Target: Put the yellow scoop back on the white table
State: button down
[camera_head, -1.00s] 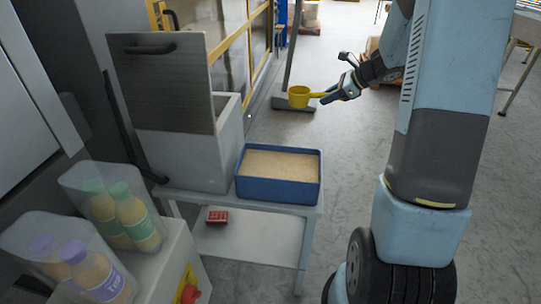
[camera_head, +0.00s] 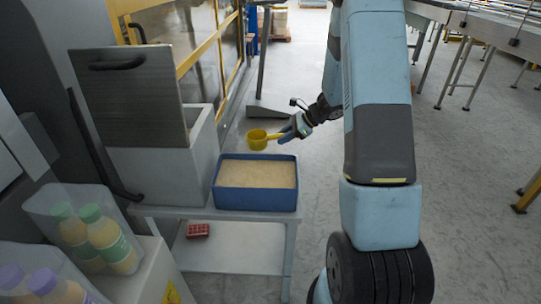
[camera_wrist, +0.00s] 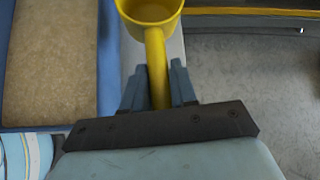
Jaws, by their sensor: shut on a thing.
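The yellow scoop (camera_head: 257,140) is in my gripper, held by its handle, cup to the left in the head view. My gripper (camera_head: 291,130) is shut on the handle, with the scoop in the air near the far right side of the blue bin. In the wrist view the scoop (camera_wrist: 157,60) points away from my gripper (camera_wrist: 157,88), its cup cut off by the top edge. The cup looks empty in the wrist view. A pale grey-white table (camera_head: 292,232) stands under the blue bin, with little bare top showing.
The blue bin (camera_head: 256,201) holds tan grainy material. A grey box (camera_head: 160,174) with a raised lid stands left of it. A small red item (camera_head: 198,231) lies on the lower shelf. Bottles in clear bins (camera_head: 108,240) are at the front left.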

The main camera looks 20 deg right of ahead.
jog(key=x, duration=0.7)
jog(key=shift+s+d+f, duration=0.15)
jog(key=shift+s+f, duration=0.05)
jog(key=shift+f, duration=0.3)
notch_tip(320, 180, down, 3)
jog(key=shift+w+f, duration=0.1)
jog(key=shift+f, duration=0.1)
jog(key=c, duration=0.9)
grip_release()
